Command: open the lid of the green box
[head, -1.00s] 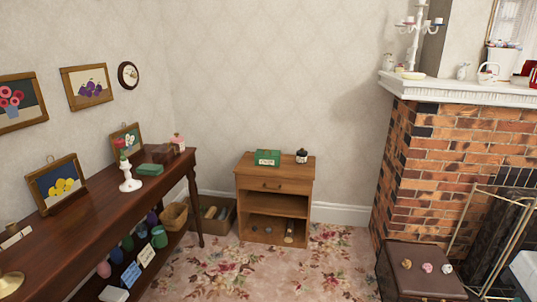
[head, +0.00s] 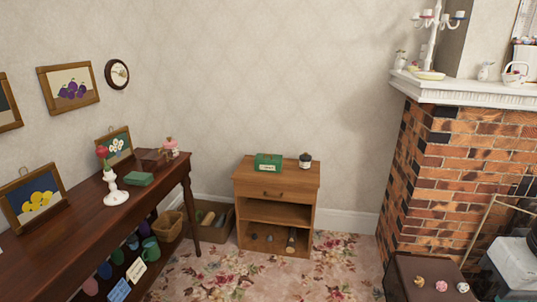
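A green box (head: 268,163) with a pale label on its front sits on top of a small wooden cabinet (head: 276,179) against the back wall. Its lid looks shut. A flatter plain green box-like object (head: 139,179) lies on the long dark table (head: 85,215) at left. My gripper is not visible in the head view, and I am still well away from the cabinet.
A small dark-lidded jar (head: 304,160) stands right of the green box. Flowered carpet (head: 335,265) lies open before the cabinet. A brown box-like stand (head: 420,275) with small items and the brick fireplace (head: 440,180) bound the right side.

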